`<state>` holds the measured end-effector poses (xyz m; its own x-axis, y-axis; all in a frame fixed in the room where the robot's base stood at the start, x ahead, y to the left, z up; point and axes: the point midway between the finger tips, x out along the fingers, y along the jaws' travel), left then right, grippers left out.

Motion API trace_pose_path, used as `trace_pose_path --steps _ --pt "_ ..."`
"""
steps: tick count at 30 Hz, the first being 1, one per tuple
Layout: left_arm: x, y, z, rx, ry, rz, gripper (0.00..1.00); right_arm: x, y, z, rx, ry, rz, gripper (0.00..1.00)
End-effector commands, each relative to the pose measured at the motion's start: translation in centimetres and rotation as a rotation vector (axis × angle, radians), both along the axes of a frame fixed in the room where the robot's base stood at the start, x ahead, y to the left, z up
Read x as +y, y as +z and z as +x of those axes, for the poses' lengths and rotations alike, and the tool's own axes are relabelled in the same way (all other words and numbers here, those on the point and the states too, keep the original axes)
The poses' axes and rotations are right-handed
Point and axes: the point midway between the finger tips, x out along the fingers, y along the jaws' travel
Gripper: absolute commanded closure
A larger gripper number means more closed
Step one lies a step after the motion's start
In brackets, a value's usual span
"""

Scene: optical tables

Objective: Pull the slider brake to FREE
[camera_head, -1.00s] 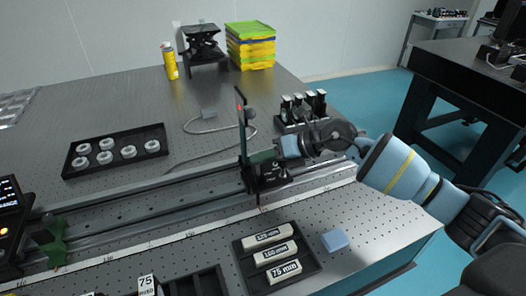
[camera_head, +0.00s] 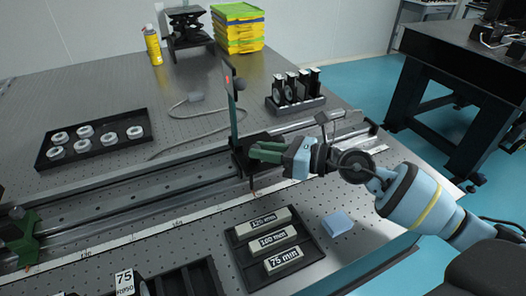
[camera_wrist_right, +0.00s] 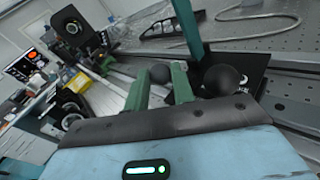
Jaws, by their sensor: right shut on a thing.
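The slider (camera_head: 243,160) is a dark carriage on the long rail (camera_head: 130,201), carrying a tall upright plate (camera_head: 231,106) with a red mark. My right gripper (camera_head: 258,151) reaches it from the right, its green fingers at the carriage's right side. A second dark ball (camera_wrist_right: 221,80) is beside the right finger. The fingers partly hide the brake, and I cannot read any FREE marking. My left gripper is not in view.
A black tray of labelled blocks (camera_head: 247,276) and a blue block (camera_head: 338,223) lie in front of the rail. Behind it are a tray of round parts (camera_head: 45,160), a cable (camera_head: 180,145) and a rack of optics (camera_head: 293,103). A green carrier (camera_head: 22,238) is at far left.

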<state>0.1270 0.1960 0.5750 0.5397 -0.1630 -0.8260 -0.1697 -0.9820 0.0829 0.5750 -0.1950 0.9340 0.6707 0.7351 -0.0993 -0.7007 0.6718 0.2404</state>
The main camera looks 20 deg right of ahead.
Motion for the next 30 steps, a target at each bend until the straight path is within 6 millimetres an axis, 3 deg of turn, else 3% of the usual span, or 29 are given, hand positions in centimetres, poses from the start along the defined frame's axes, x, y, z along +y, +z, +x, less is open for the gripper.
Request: trace_pose_path --steps 14,15,19,30 --pt "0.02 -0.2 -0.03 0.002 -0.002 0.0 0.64 0.01 0.05 -0.06 -0.014 0.0 0.001 0.98" --pt "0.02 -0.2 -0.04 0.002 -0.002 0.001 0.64 0.02 0.04 -0.06 -0.014 0.0 0.001 0.7" --pt "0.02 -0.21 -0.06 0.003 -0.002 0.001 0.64 0.02 0.02 -0.06 -0.012 0.001 0.001 0.54" --pt "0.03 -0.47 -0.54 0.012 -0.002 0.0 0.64 -0.51 -0.14 -0.46 -0.009 -0.001 0.001 0.54"
